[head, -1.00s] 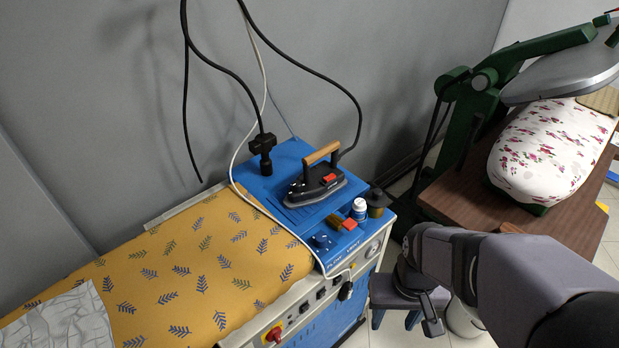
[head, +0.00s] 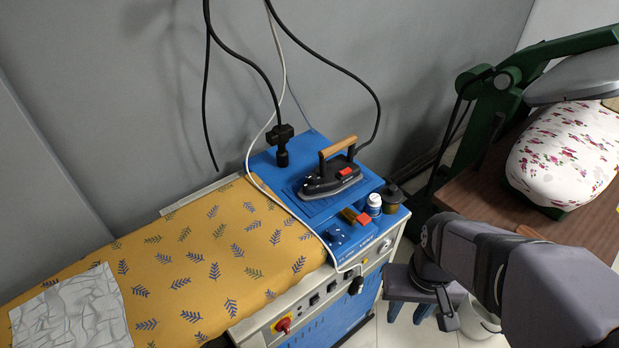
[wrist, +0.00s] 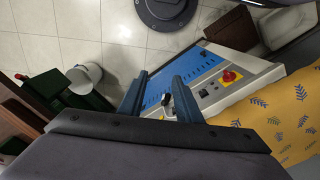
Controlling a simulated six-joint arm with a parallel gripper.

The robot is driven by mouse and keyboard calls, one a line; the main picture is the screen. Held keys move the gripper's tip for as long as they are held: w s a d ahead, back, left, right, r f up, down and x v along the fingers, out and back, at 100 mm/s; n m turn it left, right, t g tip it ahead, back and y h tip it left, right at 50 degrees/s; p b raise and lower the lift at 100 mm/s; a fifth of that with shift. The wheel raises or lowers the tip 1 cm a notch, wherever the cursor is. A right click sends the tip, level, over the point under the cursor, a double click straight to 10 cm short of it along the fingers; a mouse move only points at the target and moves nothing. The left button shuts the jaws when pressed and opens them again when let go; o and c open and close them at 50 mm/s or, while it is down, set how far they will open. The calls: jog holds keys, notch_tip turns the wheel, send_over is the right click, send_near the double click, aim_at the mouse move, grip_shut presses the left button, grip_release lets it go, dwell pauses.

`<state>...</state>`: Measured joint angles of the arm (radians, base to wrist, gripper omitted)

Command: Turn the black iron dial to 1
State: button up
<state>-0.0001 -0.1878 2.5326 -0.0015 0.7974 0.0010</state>
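The black dial (head: 356,286) sits on the front panel of the blue and cream ironing station, near its right end. It is small, and I cannot read its setting. It also shows in the wrist view (wrist: 167,101), between my fingers in the picture and partly cut off by my gripper's body. My gripper (head: 408,312) hangs to the right of the panel, apart from the dial, with its fingers pointing down. In the wrist view my gripper (wrist: 161,78) has two blue-grey fingers spread apart with nothing held between them.
A black iron with a wooden handle (head: 330,178) rests on the station's blue top, near a small white bottle (head: 373,205). A red knob (head: 283,325) is farther left on the panel. A white bin (head: 478,318) stands on the floor behind my arm.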

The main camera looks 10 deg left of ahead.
notch_tip(320, 180, up, 5)
jog(key=w+a+f+m+t+h+b, duration=0.1)
jog(key=w+a+m+t+h+b, duration=0.2)
jog(key=w, duration=0.8)
jog(key=w+a+t+h+b, duration=0.15)
jog(key=w+a+h, duration=0.25)
jog(key=w, duration=0.8)
jog(key=w+a+m+t+b, duration=0.2)
jog(key=w+a+t, duration=0.2)
jog(key=a, duration=0.6)
jog(key=w+a+m+t+b, duration=0.1)
jog(key=w+a+m+t, duration=0.3)
jog(key=a, duration=0.7)
jog(key=n+g, duration=0.1)
jog(key=n, duration=0.1)
send_near(309, 179)
jog(key=shift+w+d, duration=0.8)
jog(key=shift+w, duration=0.45)
jog(key=shift+f+p+x, duration=0.2)
jog(key=shift+p+x, duration=0.55)
jog(key=shift+x, duration=0.9)
jog(key=shift+f+p+x, duration=0.2)
jog(key=shift+p+x, duration=0.55)
jog(key=shift+x, duration=0.85)
jog(key=shift+s, duration=0.15)
jog(key=shift+c, duration=0.7)
jog(key=c, duration=0.6)
